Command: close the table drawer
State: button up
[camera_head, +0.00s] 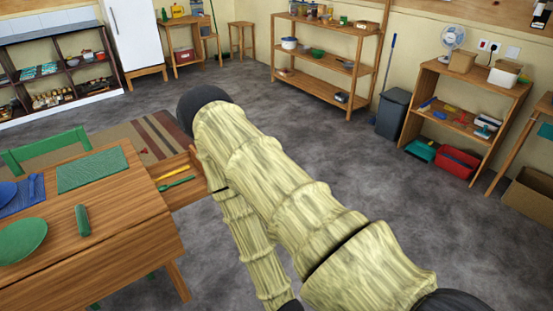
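The wooden table (110,222) stands at the left in the head view. Its drawer (182,196) is pulled out from the table's right side. A yellow utensil (173,172) and a green utensil (176,184) lie inside the drawer. My arm, with a pale wood-like pattern, reaches from the bottom right up to the drawer's outer end. It covers part of the drawer front. My gripper's fingers are hidden behind the arm, so I cannot tell whether they touch the drawer.
A green plate (22,239), a green rolled item (82,220) and a green mat (92,170) lie on the table. A green chair (45,150) stands behind it. Shelves (325,62) line the walls. The grey floor right of my arm is clear.

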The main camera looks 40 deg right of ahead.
aim_at(177, 197)
jog(key=z, duration=0.35)
jog(key=k, duration=0.55)
jog(key=z, duration=1.3)
jog(key=i, duration=3.1)
jog(key=u, duration=1.45)
jog(key=i, duration=0.75)
jog(key=u, duration=1.05)
jog(key=i, duration=0.2)
jog(key=z, duration=0.45)
jog(key=k, duration=0.75)
jog(key=u, duration=0.75)
jog(key=i, duration=0.45)
jog(key=z, duration=0.05)
